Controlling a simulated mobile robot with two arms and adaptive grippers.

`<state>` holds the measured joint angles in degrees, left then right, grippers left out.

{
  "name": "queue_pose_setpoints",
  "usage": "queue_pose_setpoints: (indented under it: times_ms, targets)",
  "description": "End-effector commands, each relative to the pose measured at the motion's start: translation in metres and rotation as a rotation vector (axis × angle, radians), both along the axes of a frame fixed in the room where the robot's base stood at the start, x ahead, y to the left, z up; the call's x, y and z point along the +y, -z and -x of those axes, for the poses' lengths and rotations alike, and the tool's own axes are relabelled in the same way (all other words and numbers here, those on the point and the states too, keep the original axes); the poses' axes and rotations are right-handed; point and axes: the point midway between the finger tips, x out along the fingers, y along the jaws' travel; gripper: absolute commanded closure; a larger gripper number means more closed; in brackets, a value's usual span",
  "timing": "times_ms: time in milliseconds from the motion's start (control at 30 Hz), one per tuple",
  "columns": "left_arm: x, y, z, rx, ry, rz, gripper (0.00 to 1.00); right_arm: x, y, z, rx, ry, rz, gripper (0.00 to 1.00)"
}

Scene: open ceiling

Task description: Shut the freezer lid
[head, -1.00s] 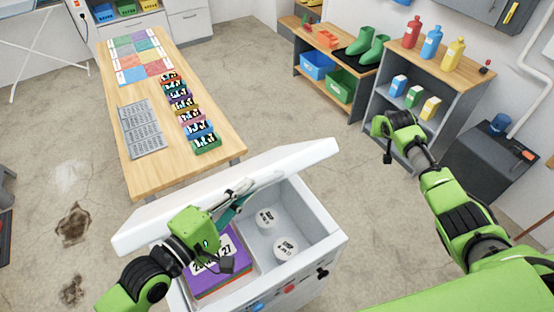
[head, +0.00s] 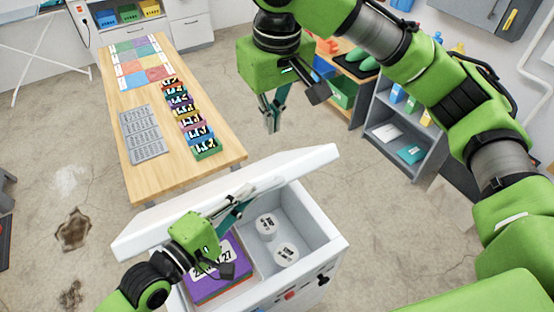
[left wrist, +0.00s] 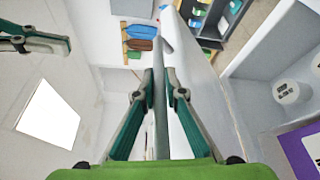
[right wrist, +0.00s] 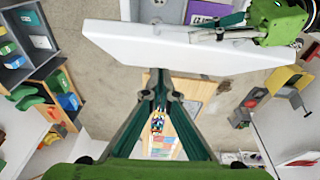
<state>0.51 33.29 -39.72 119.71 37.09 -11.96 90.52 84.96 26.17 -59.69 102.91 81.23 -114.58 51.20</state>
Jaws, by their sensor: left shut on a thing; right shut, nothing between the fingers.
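The white chest freezer (head: 310,220) stands open at the bottom middle of the head view. Its lid (head: 305,158) is raised and tilted along the far side; it also shows in the right wrist view (right wrist: 150,48). My left gripper (head: 246,192) is shut on the lid, with a thin pale edge between its fingers (left wrist: 165,78) in the left wrist view. My right gripper (head: 271,128) is shut and empty, in the air beyond the lid. Inside the freezer are a purple labelled box (head: 215,280) and two white tubs (head: 286,254).
A wooden table (head: 160,180) with a grey sheet (head: 143,134) and a row of small coloured boxes (head: 191,122) stands behind the freezer. A grey shelf unit (head: 402,165) stands at the right. The floor between them is clear.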

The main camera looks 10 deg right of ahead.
Motion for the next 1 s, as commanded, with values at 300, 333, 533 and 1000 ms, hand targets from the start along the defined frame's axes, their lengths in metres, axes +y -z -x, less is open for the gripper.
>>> queue_pose_setpoints:
  times_ms: [300, 333, 533, 1000]
  targets:
    - [0.001, 0.002, 0.0, 0.003, -0.001, -0.004, 1.0, -0.002, 0.044, -0.003, 0.011, -0.005, 0.016, 1.0]
    - [0.001, 0.002, 0.0, 0.003, -0.001, -0.004, 1.0, -0.002, 0.05, -0.004, 0.011, -0.006, 0.016, 1.0]
    - [0.001, 0.002, 0.0, 0.003, -0.001, -0.004, 1.0, -0.001, 0.092, -0.012, 0.009, -0.005, 0.014, 1.0]
    - [0.001, 0.002, 0.0, 0.003, -0.001, -0.004, 1.0, -0.011, 0.13, 0.008, 0.006, -0.006, 0.012, 1.0]
